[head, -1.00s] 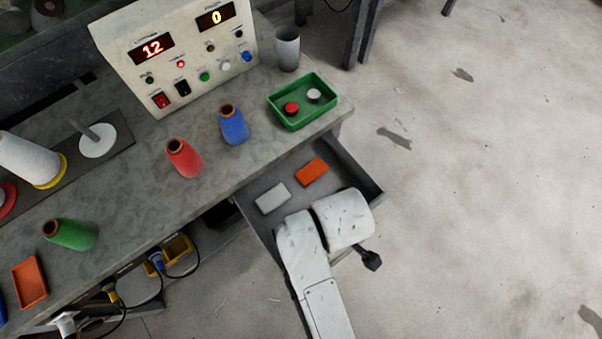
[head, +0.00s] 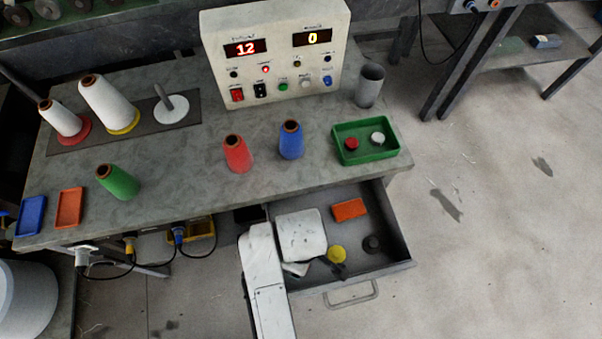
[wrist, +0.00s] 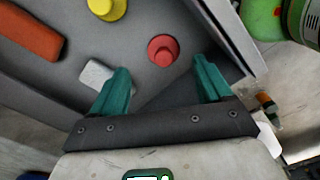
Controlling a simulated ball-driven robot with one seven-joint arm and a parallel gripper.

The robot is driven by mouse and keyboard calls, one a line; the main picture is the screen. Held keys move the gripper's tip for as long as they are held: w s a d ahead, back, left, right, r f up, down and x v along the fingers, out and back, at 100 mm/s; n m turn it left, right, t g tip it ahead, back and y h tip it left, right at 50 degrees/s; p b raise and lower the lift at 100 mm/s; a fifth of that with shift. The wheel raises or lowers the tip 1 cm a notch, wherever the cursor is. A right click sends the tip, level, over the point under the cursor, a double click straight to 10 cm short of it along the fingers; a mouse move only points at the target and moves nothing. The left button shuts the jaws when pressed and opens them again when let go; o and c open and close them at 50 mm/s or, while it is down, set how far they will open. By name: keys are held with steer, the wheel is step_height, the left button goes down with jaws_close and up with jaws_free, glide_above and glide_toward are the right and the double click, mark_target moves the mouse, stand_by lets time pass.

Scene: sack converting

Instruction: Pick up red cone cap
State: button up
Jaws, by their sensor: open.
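A red cone cap (wrist: 163,49), round with a raised knob, lies on the drawer floor in the wrist view. My gripper (wrist: 160,72) is open, its two teal fingers apart and pointing toward the cap, with nothing between them. The cap appears just ahead of the fingertips, nearer the right one. In the head view my arm covers part of the drawer, and I cannot make out this cap there. Another red cap (head: 351,144) sits in the green tray (head: 366,155) on the table beside a white cap (head: 377,138).
The open drawer (head: 401,230) also holds a yellow cap (head: 337,254), a dark cap (head: 372,244), an orange block (head: 349,210) and a white block (wrist: 97,74). Drawer walls stand close around my gripper. Red (head: 237,154) and blue (head: 291,140) cones stand on the table above.

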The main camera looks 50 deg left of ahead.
steer(key=f, duration=0.5)
steer(key=shift+s+d, duration=0.15)
steer(key=shift+s, duration=0.05)
steer(key=c, duration=1.1)
